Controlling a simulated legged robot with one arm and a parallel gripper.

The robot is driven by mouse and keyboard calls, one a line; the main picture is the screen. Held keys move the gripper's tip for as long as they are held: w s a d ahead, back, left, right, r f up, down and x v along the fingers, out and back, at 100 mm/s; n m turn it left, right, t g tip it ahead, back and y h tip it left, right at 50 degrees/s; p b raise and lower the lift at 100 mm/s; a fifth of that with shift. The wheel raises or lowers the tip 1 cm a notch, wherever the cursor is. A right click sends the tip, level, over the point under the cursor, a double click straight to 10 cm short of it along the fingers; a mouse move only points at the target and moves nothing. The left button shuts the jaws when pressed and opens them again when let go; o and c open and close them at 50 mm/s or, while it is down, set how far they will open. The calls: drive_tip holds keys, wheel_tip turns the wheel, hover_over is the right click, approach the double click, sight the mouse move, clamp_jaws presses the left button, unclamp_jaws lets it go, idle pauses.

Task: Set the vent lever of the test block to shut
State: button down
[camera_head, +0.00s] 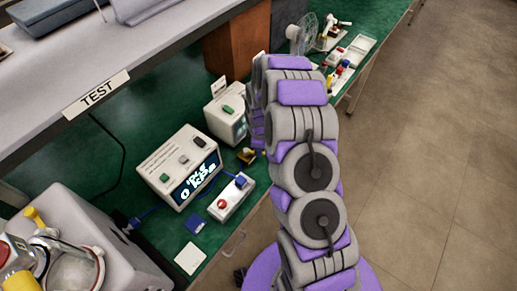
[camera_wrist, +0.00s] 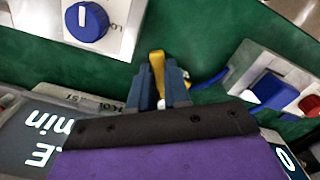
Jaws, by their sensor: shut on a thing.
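My gripper (camera_wrist: 163,80) shows in the wrist view, its two blue-grey fingers shut on a yellow lever (camera_wrist: 157,58). The lever points up between the fingertips, and its lower part is hidden by the fingers and the dark palm. A grey labelled edge (camera_wrist: 75,99) shows left of the fingers, partly covered. In the head view a small dark block with a yellow part (camera_head: 246,156) sits on the green bench beside my arm. My gripper is hidden behind the arm there. I cannot tell the lever's end position.
A white box with a blue switch and red button (camera_head: 232,200) stands nearby, also seen in the wrist view (camera_wrist: 248,70). A display box (camera_head: 180,168) is left of it. A blue knob (camera_wrist: 87,21) is at upper left. A grey shelf (camera_head: 150,60) overhangs the bench.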

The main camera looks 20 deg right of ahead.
drive_tip(key=shift+w+r, duration=0.1)
drive_tip(key=c, duration=1.1)
unclamp_jaws()
drive_tip(key=shift+r+p, duration=1)
drive_tip(key=shift+r, duration=7.55)
